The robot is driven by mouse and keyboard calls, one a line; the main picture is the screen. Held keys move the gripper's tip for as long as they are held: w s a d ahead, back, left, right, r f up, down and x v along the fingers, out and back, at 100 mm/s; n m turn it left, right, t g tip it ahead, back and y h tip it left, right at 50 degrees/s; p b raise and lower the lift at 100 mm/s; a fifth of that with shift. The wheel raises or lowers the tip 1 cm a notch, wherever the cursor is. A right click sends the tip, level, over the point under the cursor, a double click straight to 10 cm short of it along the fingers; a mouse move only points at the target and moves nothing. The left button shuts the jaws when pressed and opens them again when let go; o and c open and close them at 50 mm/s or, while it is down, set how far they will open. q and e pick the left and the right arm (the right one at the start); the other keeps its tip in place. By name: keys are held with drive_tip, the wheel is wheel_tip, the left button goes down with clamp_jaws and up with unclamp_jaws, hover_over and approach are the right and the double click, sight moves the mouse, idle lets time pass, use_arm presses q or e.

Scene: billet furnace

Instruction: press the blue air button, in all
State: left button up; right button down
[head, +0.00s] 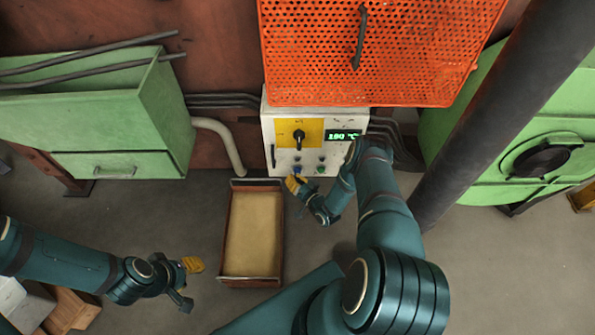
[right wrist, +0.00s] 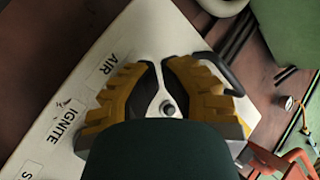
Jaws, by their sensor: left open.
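The white control panel (head: 285,125) stands at the middle back in the head view. A small blue button (head: 297,168) shows low on its front, just above my right gripper (head: 296,185). The right wrist view shows the panel face with an AIR label (right wrist: 98,66) and an IGNITE label (right wrist: 66,122) left of my right gripper (right wrist: 162,65). Its yellow-padded fingers curve toward each other with a narrow gap between the tips. Whether it touches the button cannot be told. My left gripper (head: 190,282) is open and empty above the floor at lower left.
A sand-coloured tray with a dark rim (head: 231,230) lies in front of the panel. An orange perforated guard (head: 300,50) hangs above it. Green cabinets (head: 80,125) flank it, and a dark pipe (head: 500,110) slants down at right. The display reads about 180 °C.

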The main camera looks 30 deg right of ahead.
drive_tip(key=shift+s+a, duration=0.1)
drive_tip(key=s, duration=0.1)
drive_tip(key=s+a+p, duration=0.1)
drive_tip(key=s+a, duration=0.1)
drive_tip(key=s, duration=0.1)
drive_tip(key=shift+a+p, duration=0.25)
drive_tip(key=shift+p, duration=0.05)
idle(0.8)
drive_tip(key=w+a+r+n+g+y, duration=0.1)
drive_tip(key=a+r+n+g+y, duration=0.1)
drive_tip(key=a+r+g, duration=0.65)
drive_tip(key=s+a+r+n+g, duration=0.1)
drive_tip(key=s+a+r+g, duration=0.2)
drive_tip(key=s+a+r, duration=0.2)
drive_tip(key=s+a+r+n+g, duration=0.1)
drive_tip(key=s+a+r+g, duration=0.2)
drive_tip(key=s, duration=0.9)
drive_tip(key=a+r, duration=0.3)
drive_tip(key=r, duration=0.1)
drive_tip(key=shift+s+n+g, duration=0.15)
drive_tip(key=shift+n+g, duration=0.2)
drive_tip(key=shift+n, duration=0.05)
